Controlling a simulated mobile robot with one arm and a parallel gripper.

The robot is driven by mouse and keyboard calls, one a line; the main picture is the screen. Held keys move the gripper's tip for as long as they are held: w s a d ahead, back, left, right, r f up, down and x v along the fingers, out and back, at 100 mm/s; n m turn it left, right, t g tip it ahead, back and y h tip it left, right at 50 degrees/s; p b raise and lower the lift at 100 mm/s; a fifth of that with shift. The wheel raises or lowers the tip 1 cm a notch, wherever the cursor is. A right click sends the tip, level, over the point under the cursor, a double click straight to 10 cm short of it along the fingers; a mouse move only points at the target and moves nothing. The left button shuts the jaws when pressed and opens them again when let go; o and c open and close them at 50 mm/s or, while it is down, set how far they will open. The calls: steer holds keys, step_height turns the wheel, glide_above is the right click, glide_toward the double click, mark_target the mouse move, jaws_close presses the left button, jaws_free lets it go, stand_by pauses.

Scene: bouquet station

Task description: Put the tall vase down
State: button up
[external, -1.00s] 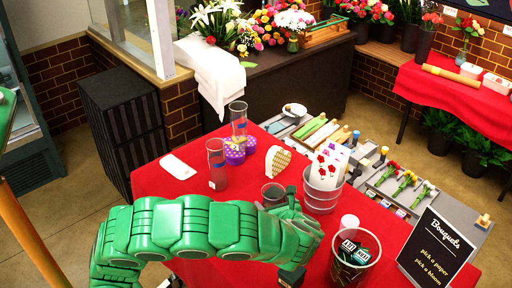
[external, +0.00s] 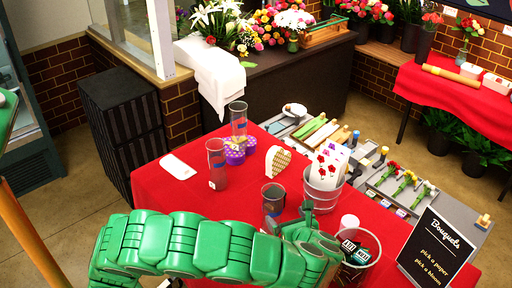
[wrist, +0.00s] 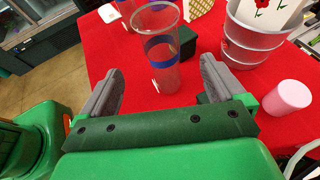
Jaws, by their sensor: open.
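The tall vase, a clear glass cylinder with a blue band (wrist: 160,48), stands upright on the red table in the wrist view. In the external view the vase (external: 273,197) stands just beyond my gripper (external: 290,228), partly see-through and dark. My gripper (wrist: 160,88) is open, with one grey finger to each side in the wrist view. The vase is ahead of and between the fingers, with red cloth visible between each finger and the glass, so it looks apart from them.
Another clear vase (external: 216,165) stands to the left. A metal bucket (external: 322,190) with cards is to the right, near a pink-white cylinder (wrist: 287,95). A wire bin (external: 355,262) and a Bouquets sign (external: 436,250) are at the front right. The table's left side is mostly clear.

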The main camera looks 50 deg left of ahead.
step_height(320, 180, up, 2)
steer(key=t+y, duration=0.1)
steer(key=y, duration=0.3)
glide_above(269, 196)
steer(key=v, duration=0.4)
steer(key=shift+f+t, duration=0.3)
steer(key=shift+f, duration=1.2)
step_height(269, 196, down, 4)
steer(key=shift+f, duration=0.1)
steer(key=x, duration=0.3)
jaws_close()
